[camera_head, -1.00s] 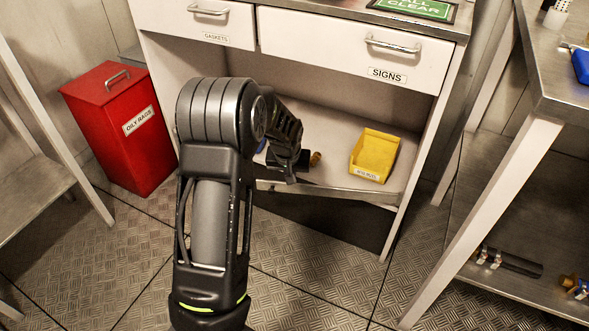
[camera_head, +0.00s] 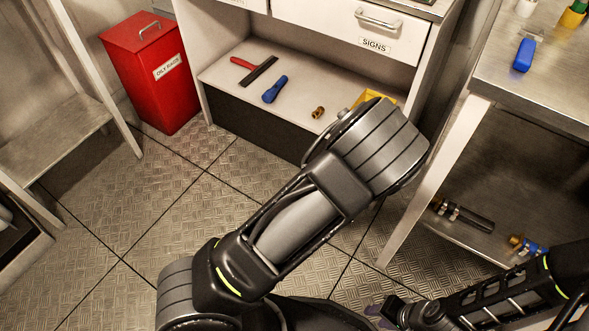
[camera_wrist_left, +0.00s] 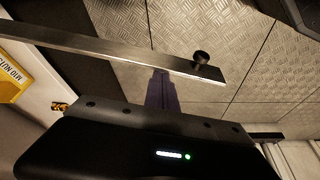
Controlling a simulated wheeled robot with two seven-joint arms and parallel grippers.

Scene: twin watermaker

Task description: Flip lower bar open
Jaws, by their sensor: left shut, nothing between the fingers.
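The lower bar (camera_wrist_left: 120,52) is a flat metal strip in the left wrist view, with a dark round knob (camera_wrist_left: 201,58) near its right end. My left gripper (camera_wrist_left: 162,88) is shut and empty, its purple-tinted fingers reaching the bar's near edge; I cannot tell whether they touch. In the head view, the left gripper and the bar are hidden, and my left arm covers the right part of the lower shelf (camera_head: 225,75). The visible left part of the shelf front has no bar across it. My right gripper (camera_head: 378,312) is low at the right; its opening is unclear.
A red-handled squeegee (camera_head: 258,70), a blue tool (camera_head: 275,89), a brass fitting (camera_head: 318,112) and a yellow bin (camera_head: 374,97) are on the shelf. A red bin (camera_head: 150,80) stands left. A metal workbench (camera_head: 530,100) stands right. The floor at left is clear.

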